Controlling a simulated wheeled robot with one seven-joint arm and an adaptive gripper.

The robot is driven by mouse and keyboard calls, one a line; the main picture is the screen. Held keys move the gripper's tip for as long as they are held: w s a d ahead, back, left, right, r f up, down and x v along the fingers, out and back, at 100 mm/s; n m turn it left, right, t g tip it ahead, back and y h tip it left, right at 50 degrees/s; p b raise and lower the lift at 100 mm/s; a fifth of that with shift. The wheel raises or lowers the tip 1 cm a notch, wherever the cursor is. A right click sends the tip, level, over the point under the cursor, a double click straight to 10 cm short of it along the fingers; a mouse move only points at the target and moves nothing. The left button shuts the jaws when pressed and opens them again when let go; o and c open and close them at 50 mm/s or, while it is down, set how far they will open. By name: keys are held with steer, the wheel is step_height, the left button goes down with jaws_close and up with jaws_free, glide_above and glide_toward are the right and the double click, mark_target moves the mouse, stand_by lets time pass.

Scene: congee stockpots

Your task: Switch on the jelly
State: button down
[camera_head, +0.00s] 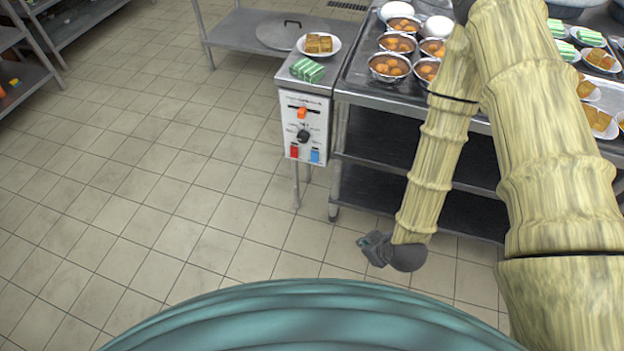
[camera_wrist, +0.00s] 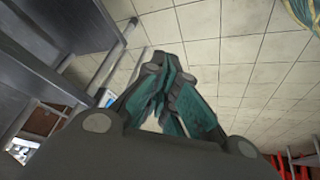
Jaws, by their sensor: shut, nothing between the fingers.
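A white control panel (camera_head: 305,128) is on the front of a small metal stand beside the steel table. It carries an orange slider (camera_head: 302,113), a black knob (camera_head: 303,136), a red switch (camera_head: 294,152) at lower left and a blue switch (camera_head: 315,156) at lower right. Its labels are too small to read. My gripper (camera_head: 366,246) is shut and empty, over the floor below and right of the panel, apart from it. Its teal fingers (camera_wrist: 168,85) meet in the wrist view. A small white patch at that view's left may be the panel; I cannot tell.
Green-and-white striped blocks (camera_head: 307,70) and a plate of brown cubes (camera_head: 319,45) sit on the stand. The steel table (camera_head: 345,92) holds several bowls (camera_head: 390,67) and plates. A low metal bench (camera_head: 235,28) stands behind. The tiled floor at left is clear.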

mark_target(314, 157)
steer(key=w+a+f+n+t+y+b, duration=0.1)
steer(key=w+n+b, duration=0.4)
steer(key=b, duration=0.5)
steer(key=w+a+f+n+t+y+b, duration=0.2)
steer(key=w+a+f+n+t+b, duration=0.2)
steer(key=w+b, duration=0.5)
steer(key=w+a+f+n+t+y+b, duration=0.2)
steer(key=w+a+n+t+b, duration=0.3)
steer(key=b, duration=0.8)
steer(key=w+a, duration=0.1)
steer(key=w, duration=0.2)
steer(key=shift+a+f+n, duration=0.2)
steer(key=shift+f+n, duration=0.1)
steer(key=shift+f, duration=0.05)
steer(key=w+d+b+x, duration=0.1)
steer(key=b+x, duration=0.5)
steer(key=x, duration=0.7)
steer(key=shift+d, duration=0.75)
steer(key=shift+f, duration=0.15)
